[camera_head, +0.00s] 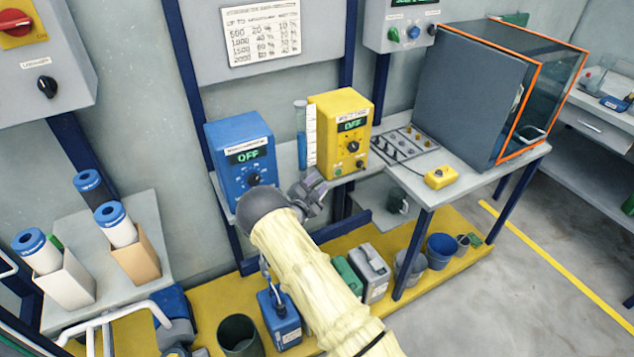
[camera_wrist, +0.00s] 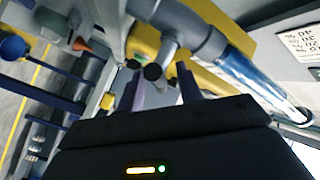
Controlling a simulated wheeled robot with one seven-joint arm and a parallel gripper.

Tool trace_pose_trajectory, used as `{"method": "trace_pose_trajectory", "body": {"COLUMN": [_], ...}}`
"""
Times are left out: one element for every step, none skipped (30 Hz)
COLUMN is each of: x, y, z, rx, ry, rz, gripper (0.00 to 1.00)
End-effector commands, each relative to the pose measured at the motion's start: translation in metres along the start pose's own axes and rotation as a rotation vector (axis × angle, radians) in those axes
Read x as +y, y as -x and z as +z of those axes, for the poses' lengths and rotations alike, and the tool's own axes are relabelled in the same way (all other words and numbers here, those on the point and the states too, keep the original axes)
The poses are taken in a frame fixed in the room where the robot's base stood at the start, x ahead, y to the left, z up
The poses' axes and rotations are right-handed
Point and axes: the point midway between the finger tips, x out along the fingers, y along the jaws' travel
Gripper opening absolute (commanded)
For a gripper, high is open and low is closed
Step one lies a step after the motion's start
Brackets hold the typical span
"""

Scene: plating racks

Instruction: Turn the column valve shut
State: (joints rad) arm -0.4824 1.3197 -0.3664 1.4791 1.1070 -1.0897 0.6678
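The column is a clear upright tube with blue liquid (camera_head: 301,138), standing between a blue box and a yellow box in the head view. In the wrist view the tube (camera_wrist: 262,85) runs slanting to the right from a grey fitting. The column valve (camera_wrist: 168,52) shows there as a grey stem with a dark round end, just beyond my fingertips. My gripper (camera_wrist: 158,82) is open, its two fingers apart on either side of the dark end; I cannot tell whether they touch it. In the head view my gripper (camera_head: 312,190) is small and hides the valve.
The blue box (camera_head: 240,150) and yellow box (camera_head: 341,125), both reading OFF, flank the column closely. A grey hood with orange edges (camera_head: 480,90) stands to the right. Buckets (camera_head: 441,250) and boxes stand on the yellow platform below. Open floor lies at the right.

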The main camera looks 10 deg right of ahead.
Motion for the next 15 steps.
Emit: {"method": "trace_pose_trajectory", "body": {"x": [-0.0001, 0.0000, 0.0000, 0.0000, 0.0000, 0.0000, 0.0000, 0.0000, 0.0000, 0.0000, 0.0000, 0.0000, 0.0000, 0.0000, 0.0000], "y": [-0.0028, -0.0037, -0.0044, -0.0047, -0.0047, -0.0046, -0.0045, -0.0045, -0.0044, -0.0044, -0.0044, -0.0043, -0.0043, -0.0042, -0.0042], "z": [-0.0001, -0.0002, -0.0001, -0.0001, 0.0000, 0.0000, 0.0000, 0.0000, 0.0000, 0.0000, 0.0000, -0.0001, 0.0000, 0.0000, 0.0000], "rx": [0.000, 0.000, 0.000, 0.000, 0.000, 0.000, 0.000, 0.000, 0.000, 0.000, 0.000, 0.000, 0.000, 0.000, 0.000], "ry": [0.000, 0.000, 0.001, 0.001, 0.001, 0.001, 0.001, 0.001, 0.001, 0.000, 0.000, 0.000, 0.000, 0.000, 0.000], "rz": [0.000, 0.000, 0.000, 0.000, 0.000, 0.000, 0.000, 0.000, 0.000, 0.000, 0.000, 0.000, 0.000, 0.000, 0.000], "gripper": [0.36, 0.36, 0.36, 0.36, 0.36, 0.36, 0.36, 0.36, 0.36, 0.34, 0.28, 0.20, 0.14, 0.08, 0.00]}}
